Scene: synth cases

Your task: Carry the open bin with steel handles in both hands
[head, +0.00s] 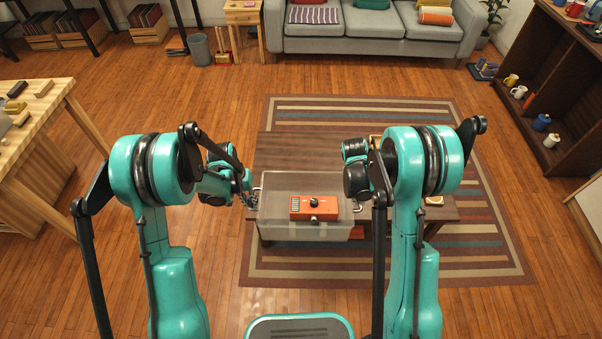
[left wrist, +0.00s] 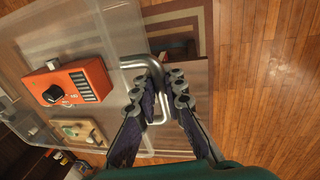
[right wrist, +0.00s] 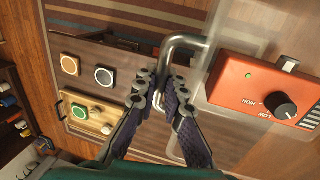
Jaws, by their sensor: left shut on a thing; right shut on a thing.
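The open bin (head: 275,228) is clear and see-through, in front of me over the low table's near part. Whether its base touches the table I cannot tell. An orange control box (head: 300,207) with a black knob appears inside it. My left gripper (head: 250,199) is at the bin's left end, shut on its steel handle (left wrist: 134,62) in the left wrist view. My right gripper (head: 357,207) is at the right end, shut on the other steel handle (right wrist: 187,41) in the right wrist view. The fingers hide part of each handle.
The dark low table (head: 290,150) stands on a striped rug (head: 390,107). A wooden board (right wrist: 90,116) with buttons lies beside the bin. A grey sofa (head: 365,45) is behind, a workbench (head: 45,103) left and a dark shelf (head: 560,75) right. Floor around the rug is mostly clear.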

